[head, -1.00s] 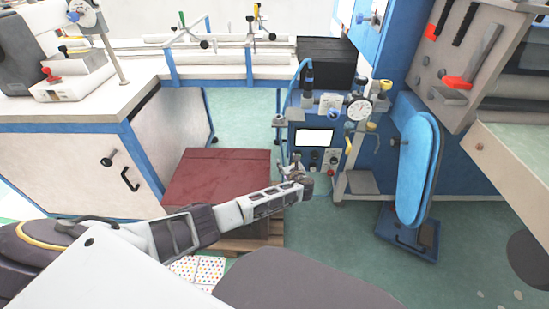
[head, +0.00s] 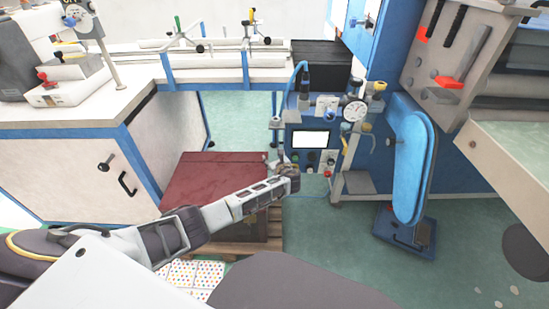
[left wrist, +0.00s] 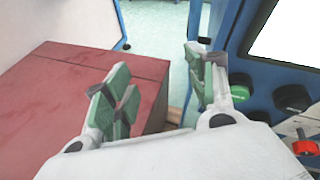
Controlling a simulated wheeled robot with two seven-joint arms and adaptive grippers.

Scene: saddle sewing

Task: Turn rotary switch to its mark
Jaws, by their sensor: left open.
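The control panel (head: 309,139) with a bright screen (head: 310,139) faces me in the head view. Below the screen are small dark round controls (head: 310,157) and a red knob (head: 328,173). My left gripper (head: 283,161) is open and empty at the panel's lower left. In the left wrist view its green-padded fingers (left wrist: 147,78) stand apart, left of the knobs.
A dark red box (head: 215,180) on a wooden pallet stands left of the panel, under my left forearm. A blue padded board (head: 414,165) stands to the right. A white bench (head: 75,170) is at the left. Green floor (head: 320,235) is clear in front.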

